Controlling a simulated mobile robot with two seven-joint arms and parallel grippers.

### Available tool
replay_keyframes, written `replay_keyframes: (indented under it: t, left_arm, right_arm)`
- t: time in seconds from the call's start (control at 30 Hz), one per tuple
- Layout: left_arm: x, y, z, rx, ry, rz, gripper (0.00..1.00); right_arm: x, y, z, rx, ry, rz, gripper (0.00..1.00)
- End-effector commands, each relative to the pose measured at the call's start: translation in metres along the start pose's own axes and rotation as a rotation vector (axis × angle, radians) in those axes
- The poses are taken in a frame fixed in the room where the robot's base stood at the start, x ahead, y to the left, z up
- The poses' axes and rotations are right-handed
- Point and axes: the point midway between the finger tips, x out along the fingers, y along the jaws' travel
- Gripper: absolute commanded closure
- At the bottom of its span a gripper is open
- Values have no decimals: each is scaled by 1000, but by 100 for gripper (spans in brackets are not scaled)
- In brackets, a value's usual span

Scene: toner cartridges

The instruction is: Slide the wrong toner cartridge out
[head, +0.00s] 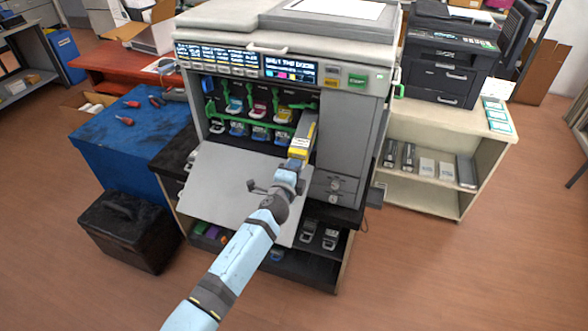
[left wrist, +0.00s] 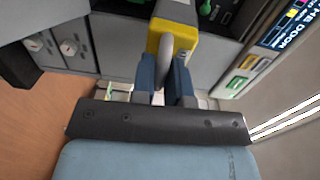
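A long grey toner cartridge with a yellow front end (head: 299,152) sticks out of the right side of the open bay of the large grey printer (head: 345,125). In the left wrist view, its yellow face (left wrist: 185,45) carries a grey loop handle. My left gripper (head: 290,170) is at this front end. In the left wrist view its two blue fingers (left wrist: 166,80) stand on either side of the handle and appear closed on it. The cartridge's rear end is hidden. Other cartridges, including a cyan one (head: 234,105) and a magenta one (head: 259,108), sit in the bay behind green bars. My right gripper is not in view.
The printer's front door (head: 225,185) is folded down below the bay, under my left arm. A shelf with spare cartridges (head: 320,237) lies below. A blue cabinet (head: 130,140) with screwdrivers stands left, a cream shelf unit (head: 440,125) right.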

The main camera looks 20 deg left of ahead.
Motion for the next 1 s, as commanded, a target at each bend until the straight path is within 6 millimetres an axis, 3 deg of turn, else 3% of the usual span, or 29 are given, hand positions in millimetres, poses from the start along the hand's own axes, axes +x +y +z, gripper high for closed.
replay_keyframes:
  t: [0.3,0.6,0.63,0.73,0.93,1.0]
  left_arm:
    - [-2,1,0,3,0,1,100]
    - [-21,2,0,3,0,3,100]
    - [-20,2,0,3,0,2,79]
    - [-20,2,0,3,0,2,56]
    - [-20,2,0,2,0,2,56]
    - [-20,4,1,2,-1,6,40]
  right_arm:
    - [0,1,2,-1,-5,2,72]
    - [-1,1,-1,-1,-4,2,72]
    - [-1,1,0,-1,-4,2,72]
    - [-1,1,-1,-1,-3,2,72]
    - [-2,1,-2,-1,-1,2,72]
    - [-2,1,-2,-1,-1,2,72]
